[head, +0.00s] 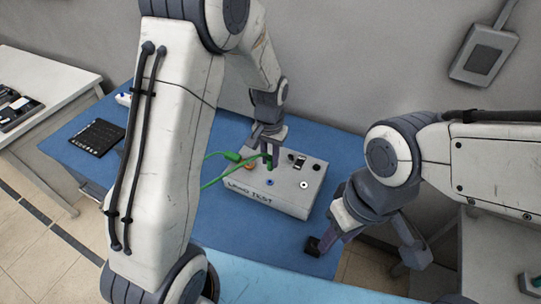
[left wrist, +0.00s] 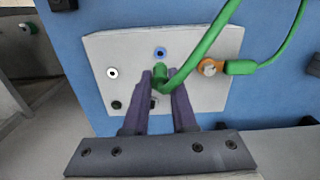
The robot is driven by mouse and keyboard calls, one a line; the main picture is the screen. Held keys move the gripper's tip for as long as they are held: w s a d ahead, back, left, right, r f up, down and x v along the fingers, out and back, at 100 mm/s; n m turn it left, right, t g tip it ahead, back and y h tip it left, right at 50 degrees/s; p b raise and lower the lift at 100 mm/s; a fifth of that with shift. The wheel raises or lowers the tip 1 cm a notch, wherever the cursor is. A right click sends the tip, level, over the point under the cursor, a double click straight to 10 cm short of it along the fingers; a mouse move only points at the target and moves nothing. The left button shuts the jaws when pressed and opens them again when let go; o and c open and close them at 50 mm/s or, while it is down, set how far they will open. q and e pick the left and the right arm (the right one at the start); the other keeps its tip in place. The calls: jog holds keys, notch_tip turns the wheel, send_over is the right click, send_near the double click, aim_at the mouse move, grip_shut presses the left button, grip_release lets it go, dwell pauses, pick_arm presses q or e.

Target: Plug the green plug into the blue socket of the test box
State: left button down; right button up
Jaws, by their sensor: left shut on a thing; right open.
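The grey test box (head: 262,203) sits on the blue table mat, its lettered side facing me. Its blue socket (head: 269,182) is empty; it also shows in the left wrist view (left wrist: 160,53). My left gripper (head: 268,150) is shut on a green plug (left wrist: 160,77) above the box top. In the left wrist view the plug appears beside the blue socket and apart from it; its exact height is unclear. A second green plug (left wrist: 240,68) sits at the orange socket (left wrist: 209,68). My right gripper (head: 365,250) is open and empty, right of the box.
A white socket (head: 303,184) and a black switch (head: 299,160) are on the box top. Green cable (head: 218,178) loops left of the box. A black tray-like item (head: 96,137) lies at the table's left. The mat in front of the box is clear.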

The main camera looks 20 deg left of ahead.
aim_at(269, 168)
pick_arm(q)
notch_tip(269, 168, down, 2)
jog(key=shift+f+b, duration=0.2)
jog(key=shift+b, duration=0.5)
jog(key=shift+s, duration=0.2)
jog(key=shift+f+b, duration=0.6)
jog(key=shift+f, duration=0.45)
jog(key=shift+f+b, duration=0.7)
jog(key=shift+f, duration=0.35)
dwell(0.6)
jog(key=c, duration=0.6)
grip_release()
jog(key=shift+c, duration=0.2)
